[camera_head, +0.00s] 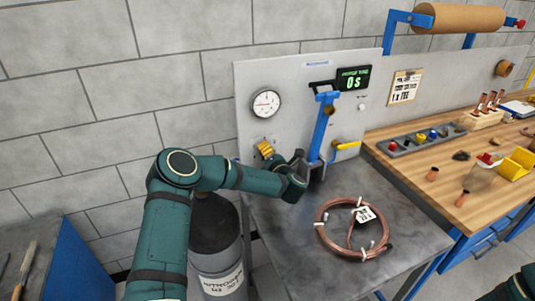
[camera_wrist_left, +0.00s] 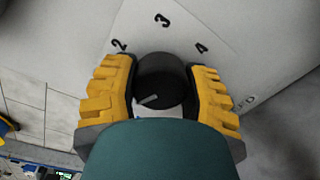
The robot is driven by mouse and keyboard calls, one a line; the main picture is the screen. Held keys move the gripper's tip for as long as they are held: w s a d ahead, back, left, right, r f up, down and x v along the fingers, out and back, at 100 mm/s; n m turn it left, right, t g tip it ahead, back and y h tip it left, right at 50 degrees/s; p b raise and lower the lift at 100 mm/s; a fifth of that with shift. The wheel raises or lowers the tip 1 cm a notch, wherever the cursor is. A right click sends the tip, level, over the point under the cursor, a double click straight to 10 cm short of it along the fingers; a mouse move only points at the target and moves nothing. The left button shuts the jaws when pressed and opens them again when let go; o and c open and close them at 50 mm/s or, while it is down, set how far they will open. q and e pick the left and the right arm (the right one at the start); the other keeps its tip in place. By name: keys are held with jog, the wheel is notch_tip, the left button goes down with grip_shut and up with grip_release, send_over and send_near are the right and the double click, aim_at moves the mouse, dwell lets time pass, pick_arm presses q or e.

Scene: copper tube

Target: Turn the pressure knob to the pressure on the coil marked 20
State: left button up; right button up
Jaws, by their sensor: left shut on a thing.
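The pressure knob (camera_wrist_left: 163,82) is black and round, with a light line at the lower left of its face in the left wrist view. Marks 2, 3 and 4 show on the plate (camera_wrist_left: 178,32) around it. My left gripper (camera_head: 265,149) is shut on the knob, its yellow fingers on either side of it. In the head view the gripper hides the knob. The pressure gauge (camera_head: 266,103) is above it on the grey panel; its needle is too small to read exactly. A copper coil (camera_head: 325,240) lies on the metal table with a white tag (camera_head: 365,214), whose writing I cannot read.
A blue lever (camera_head: 323,125) and a yellow-handled valve (camera_head: 347,146) stand right of my left gripper. A display (camera_head: 353,78) reads 0 s. A dark gas cylinder (camera_head: 216,240) stands below my left arm. A wooden bench (camera_head: 410,150) with small parts is at right.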

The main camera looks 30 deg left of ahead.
pick_arm(q)
jog(key=shift+m, duration=0.4)
jog(key=o, duration=1.2)
jog(key=v, duration=1.2)
